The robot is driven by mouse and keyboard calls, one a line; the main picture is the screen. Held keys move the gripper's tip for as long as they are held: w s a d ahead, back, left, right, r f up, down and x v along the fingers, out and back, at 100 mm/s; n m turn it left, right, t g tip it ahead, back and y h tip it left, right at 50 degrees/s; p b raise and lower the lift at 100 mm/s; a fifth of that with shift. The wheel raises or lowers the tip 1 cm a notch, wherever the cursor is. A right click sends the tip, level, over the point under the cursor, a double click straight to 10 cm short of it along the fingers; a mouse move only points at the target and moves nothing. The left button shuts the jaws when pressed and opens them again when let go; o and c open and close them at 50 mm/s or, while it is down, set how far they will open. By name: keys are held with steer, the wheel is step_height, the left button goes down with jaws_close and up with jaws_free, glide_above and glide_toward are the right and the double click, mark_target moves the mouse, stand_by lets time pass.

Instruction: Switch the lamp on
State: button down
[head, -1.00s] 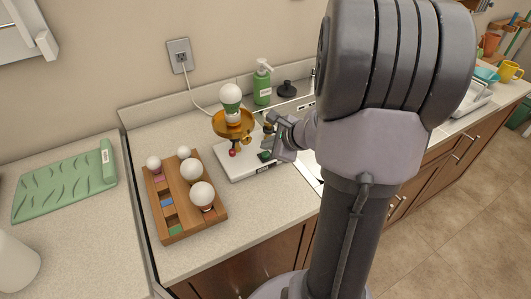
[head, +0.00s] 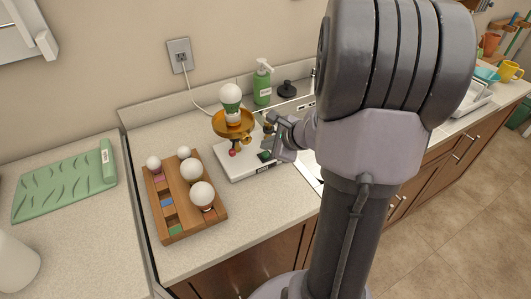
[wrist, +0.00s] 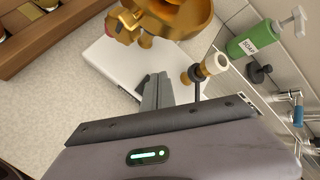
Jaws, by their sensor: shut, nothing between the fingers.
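The lamp has a brass bowl (head: 233,126) on a white base (head: 250,172), with a white and green bulb (head: 231,97) upright above the bowl. I cannot tell whether the bulb glows. The brass bowl (wrist: 165,12) and white base (wrist: 105,62) also show in the wrist view. A cream and brass knob on a dark stem (wrist: 213,66) stands just right of my gripper (wrist: 158,80); I cannot tell if they touch. My gripper is shut and empty over the base's right side. In the head view, my arm hides part of the base.
A wooden tray (head: 198,233) with several white bulbs stands left of the lamp. A soap bottle (head: 262,86) and a black stopper (head: 286,89) are behind it. A white cord runs to the wall outlet (head: 180,56). The counter between tray and front edge is clear.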

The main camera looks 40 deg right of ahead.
mark_target(268, 155)
steer(key=shift+f+b, duration=0.45)
steer(key=shift+b, duration=0.1)
steer(key=shift+f+b, duration=0.4)
steer(key=shift+b, duration=0.05)
stand_by(0.3)
steer(key=shift+r, duration=0.1)
steer(key=shift+r+p, duration=0.65)
steer(key=shift+r, duration=0.15)
step_height(268, 155, up, 6)
steer(key=p, duration=0.4)
steer(key=shift+p, duration=0.35)
steer(key=shift+f, duration=0.1)
